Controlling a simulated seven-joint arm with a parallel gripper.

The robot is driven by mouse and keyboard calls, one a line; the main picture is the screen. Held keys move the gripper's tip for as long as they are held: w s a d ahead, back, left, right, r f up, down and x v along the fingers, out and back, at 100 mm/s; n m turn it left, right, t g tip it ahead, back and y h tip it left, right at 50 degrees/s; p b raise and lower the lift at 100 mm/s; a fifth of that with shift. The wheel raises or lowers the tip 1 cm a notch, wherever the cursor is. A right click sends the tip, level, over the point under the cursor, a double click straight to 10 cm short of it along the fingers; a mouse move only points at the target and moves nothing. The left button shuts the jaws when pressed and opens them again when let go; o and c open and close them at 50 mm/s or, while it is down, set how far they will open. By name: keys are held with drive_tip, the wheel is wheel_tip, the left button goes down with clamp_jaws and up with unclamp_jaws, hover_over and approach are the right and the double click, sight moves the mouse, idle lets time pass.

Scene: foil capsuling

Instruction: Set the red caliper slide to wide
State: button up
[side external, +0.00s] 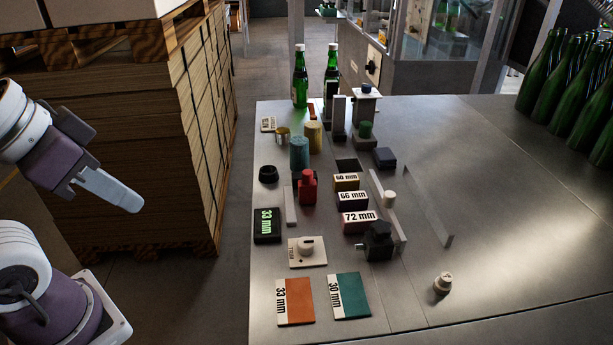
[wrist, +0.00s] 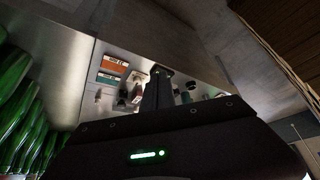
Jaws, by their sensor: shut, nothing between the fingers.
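The red slide (side external: 308,188), a small upright red block with a knob-like top, stands left of the middle of the metal table in the side external view. A pale upright bar (side external: 291,206) is just left of it. A dark piece and a teal cylinder (side external: 299,153) are right behind it. I cannot read any wide mark near it. My gripper (side external: 133,204) is shut and empty, in the air left of the table and well apart from the slide. In the wrist view my shut fingers (wrist: 160,75) hide part of the table, and I cannot make out the red slide.
Blocks marked 60 mm (side external: 346,182), 66 mm (side external: 352,201) and 72 mm (side external: 360,221) stand right of the slide. A black clamp (side external: 378,241) and a white knobbed plate (side external: 307,252) are nearer. Green bottles (side external: 300,80) stand behind. A pallet stack (side external: 140,130) is left.

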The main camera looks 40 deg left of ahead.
drive_tip(key=o, duration=0.9)
drive_tip(key=w+r+m, duration=0.1)
drive_tip(key=w, duration=0.1)
drive_tip(key=w+r+m+g, duration=0.1)
drive_tip(key=w, duration=0.2)
drive_tip(key=w+r, duration=0.2)
drive_tip(key=w, duration=0.1)
drive_tip(key=shift+w+d+r+m, duration=0.1)
drive_tip(key=shift+w+d+m, duration=0.1)
drive_tip(key=shift+m, duration=0.2)
drive_tip(key=shift+c, duration=0.2)
drive_tip(key=m+g, duration=0.5)
drive_tip(key=m, duration=0.4)
hover_over(308, 171)
wheel_tip(308, 171, down, 11)
drive_tip(key=shift+s+d+f, duration=0.1)
drive_tip(key=shift+f, duration=0.05)
wheel_tip(308, 171, down, 7)
clamp_jaws()
